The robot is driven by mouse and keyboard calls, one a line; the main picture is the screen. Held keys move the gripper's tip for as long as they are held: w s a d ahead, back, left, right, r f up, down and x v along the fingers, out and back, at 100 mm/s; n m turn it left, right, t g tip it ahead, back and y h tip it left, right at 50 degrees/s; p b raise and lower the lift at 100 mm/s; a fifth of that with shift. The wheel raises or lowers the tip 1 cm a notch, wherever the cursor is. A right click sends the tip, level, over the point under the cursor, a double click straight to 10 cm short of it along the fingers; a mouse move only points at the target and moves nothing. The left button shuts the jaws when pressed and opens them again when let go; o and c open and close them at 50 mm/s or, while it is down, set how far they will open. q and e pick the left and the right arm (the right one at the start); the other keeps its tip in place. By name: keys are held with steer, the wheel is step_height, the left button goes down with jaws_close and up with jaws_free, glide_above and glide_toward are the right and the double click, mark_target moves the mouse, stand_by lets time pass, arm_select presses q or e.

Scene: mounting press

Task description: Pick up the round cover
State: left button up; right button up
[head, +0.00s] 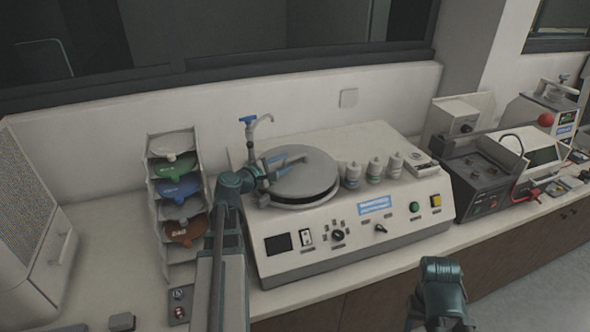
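A round grey cover (312,178) lies flat on top of the white bench machine (350,240), with a dark rim under its front edge. My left gripper (296,158) is over the left back part of this cover. Its two fingers are apart, with nothing seen between them. I cannot tell whether the fingers touch the cover. My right arm shows at the bottom right, but its fingertips are not visible.
A blue-handled tap (249,122) stands behind the gripper. Several small bottles (375,168) stand right of the cover. A rack (158,215) of coloured discs is at the left. Other instruments, including a black-topped unit (482,170), fill the right of the bench.

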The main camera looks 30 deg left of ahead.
mark_target(291, 159)
arm_select(q)
steer(key=b+x, duration=0.1)
steer(key=x, duration=0.4)
steer(key=shift+w+a, duration=0.15)
steer(key=shift+w, duration=0.05)
steer(key=shift+r, duration=0.1)
steer(key=shift+s, duration=0.1)
steer(key=shift+c, duration=0.3)
jaws_close()
stand_by(0.6)
